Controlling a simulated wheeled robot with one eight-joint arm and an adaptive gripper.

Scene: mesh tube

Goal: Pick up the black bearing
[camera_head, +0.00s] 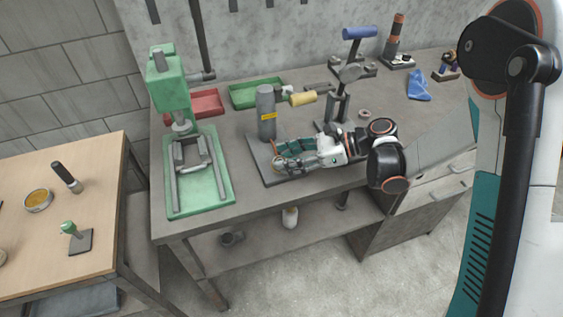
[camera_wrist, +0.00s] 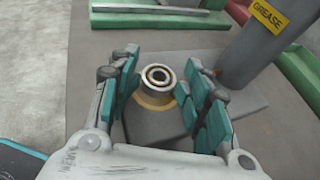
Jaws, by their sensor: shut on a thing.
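The bearing (camera_wrist: 158,77) shows in the wrist view as a short dark and metallic ring with a round hole. It sits upright over a yellowish collar (camera_wrist: 153,101) on a grey block. My gripper (camera_wrist: 160,69) has one teal-padded finger on each side of the bearing and is shut on it. In the head view my gripper (camera_head: 284,155) is low over the grey base plate (camera_head: 262,163), beside the grey grease cylinder (camera_head: 266,118). The bearing is hidden or too small to make out there.
The grease cylinder (camera_wrist: 252,45) stands close at the upper right in the wrist view. A green press (camera_head: 170,85) is to the left. Red (camera_head: 207,103) and green (camera_head: 256,93) trays lie behind. A hammer and other tools stand at the back right.

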